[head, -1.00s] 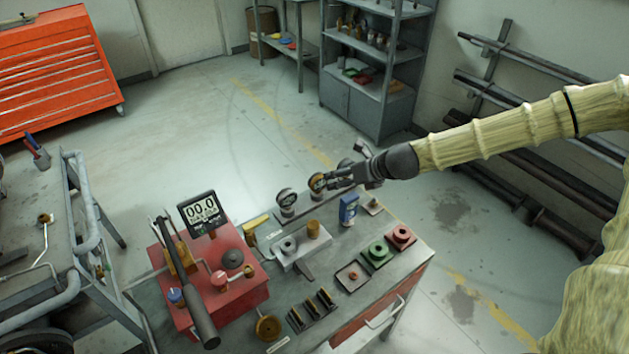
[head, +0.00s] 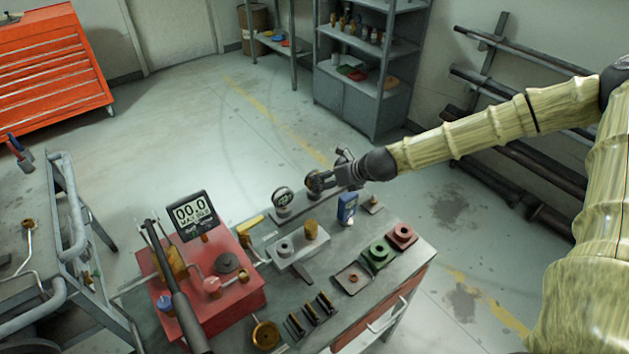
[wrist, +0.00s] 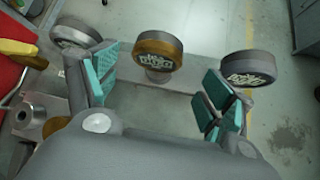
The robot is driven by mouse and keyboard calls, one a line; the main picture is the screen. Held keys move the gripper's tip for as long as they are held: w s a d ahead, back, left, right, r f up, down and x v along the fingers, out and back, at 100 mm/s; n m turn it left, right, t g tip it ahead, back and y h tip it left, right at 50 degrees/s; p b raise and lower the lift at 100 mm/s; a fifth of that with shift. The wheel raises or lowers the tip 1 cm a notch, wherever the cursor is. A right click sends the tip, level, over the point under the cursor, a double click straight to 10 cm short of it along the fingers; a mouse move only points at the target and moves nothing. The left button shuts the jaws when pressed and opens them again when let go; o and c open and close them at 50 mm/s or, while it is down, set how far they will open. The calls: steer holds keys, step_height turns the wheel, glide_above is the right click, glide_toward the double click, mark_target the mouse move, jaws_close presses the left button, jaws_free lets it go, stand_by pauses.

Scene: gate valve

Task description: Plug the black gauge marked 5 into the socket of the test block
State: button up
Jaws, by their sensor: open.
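Three round gauges stand in a row on a rack at the back of the bench. In the wrist view they are a grey-rimmed one (wrist: 75,32) at left, a brass-rimmed one (wrist: 158,48) in the middle and a dark grey-rimmed one (wrist: 250,68) at right. Their dial marks are too blurred to read. My gripper (wrist: 160,78) is open and empty, its teal pads either side of the middle gauge, apart from it. In the head view my gripper (head: 320,183) partly hides the gauges behind the left one (head: 283,198). The grey block (head: 297,252) has a round socket (head: 284,247).
A brass cylinder (head: 311,230) stands on the grey block. A red box (head: 232,290) with a digital display (head: 192,215) is at left. A blue device (head: 347,208), green (head: 379,254) and red (head: 403,236) parts and a shallow tray (head: 352,277) occupy the right.

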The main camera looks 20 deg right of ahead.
mark_target(314, 184)
steer(key=shift+w+a+f, duration=0.25)
steer(key=shift+w+f, duration=0.1)
steer(key=shift+f, duration=0.1)
steer(key=shift+a+r+p+x, duration=0.1)
steer(key=shift+p+x, duration=0.35)
steer(key=shift+x, duration=0.3)
steer(key=shift+a+r+p+x, duration=0.15)
steer(key=shift+p+x, duration=0.3)
steer(key=shift+x, duration=1.45)
steer(key=shift+w, duration=0.15)
steer(key=c, duration=1.2)
